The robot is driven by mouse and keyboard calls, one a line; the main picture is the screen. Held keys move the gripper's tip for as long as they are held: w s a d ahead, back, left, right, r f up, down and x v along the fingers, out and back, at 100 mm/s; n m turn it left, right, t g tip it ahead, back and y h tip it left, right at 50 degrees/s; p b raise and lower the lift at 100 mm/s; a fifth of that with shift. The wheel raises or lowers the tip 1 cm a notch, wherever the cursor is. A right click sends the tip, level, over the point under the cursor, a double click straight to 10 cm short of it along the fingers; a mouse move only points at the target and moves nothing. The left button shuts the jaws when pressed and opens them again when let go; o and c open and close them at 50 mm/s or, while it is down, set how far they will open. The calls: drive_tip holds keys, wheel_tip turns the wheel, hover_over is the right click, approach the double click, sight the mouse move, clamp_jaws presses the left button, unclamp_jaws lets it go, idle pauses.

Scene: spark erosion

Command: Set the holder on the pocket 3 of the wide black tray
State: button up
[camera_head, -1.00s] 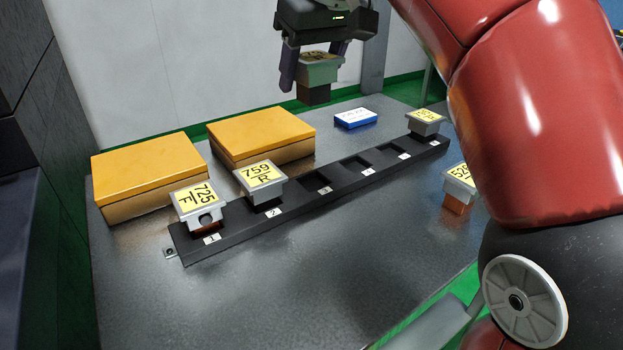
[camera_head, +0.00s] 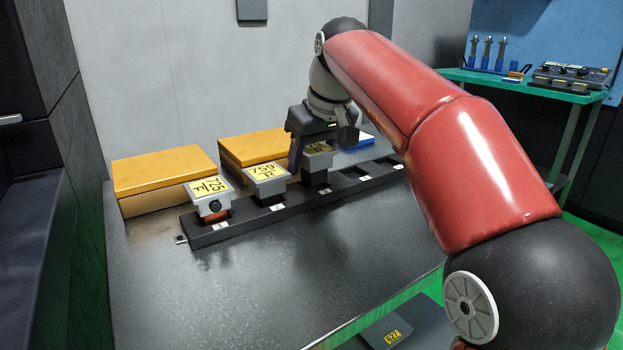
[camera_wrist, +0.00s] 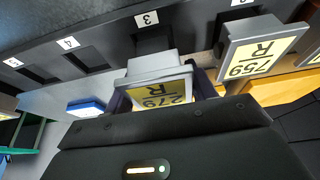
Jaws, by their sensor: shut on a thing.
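My gripper (camera_head: 315,150) is shut on a grey holder (camera_head: 318,162) with a yellow label and a dark lower block. The held holder also shows in the wrist view (camera_wrist: 155,75), label towards the camera. It is over pocket 3 of the wide black tray (camera_head: 237,234), just behind the number 3 plate (camera_head: 324,191). In the wrist view the tray (camera_wrist: 102,28) runs along the top, with pocket 3 (camera_wrist: 154,42) partly covered by the holder. The holder looks upright and low at the pocket; I cannot tell whether its block is inside or just above it.
Holder 725 F (camera_head: 210,194) stands in pocket 1 and holder 759 R (camera_head: 267,180) in pocket 2, close left of my gripper. Yellow boxes (camera_head: 165,174) and a blue box (camera_head: 366,139) lie behind the tray. Pocket 4 (camera_wrist: 86,58) is empty. The front table surface is clear.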

drive_tip(key=shift+f+b, duration=0.55)
drive_tip(key=shift+f, duration=0.6)
drive_tip(key=o, duration=1.3)
drive_tip(key=shift+f, duration=0.2)
drive_tip(key=shift+s+f, duration=0.1)
drive_tip(key=shift+a, duration=0.1)
drive_tip(key=shift+r, duration=0.4)
drive_tip(key=p+v, duration=0.4)
drive_tip(key=v, duration=0.8)
drive_tip(key=shift+r, duration=0.2)
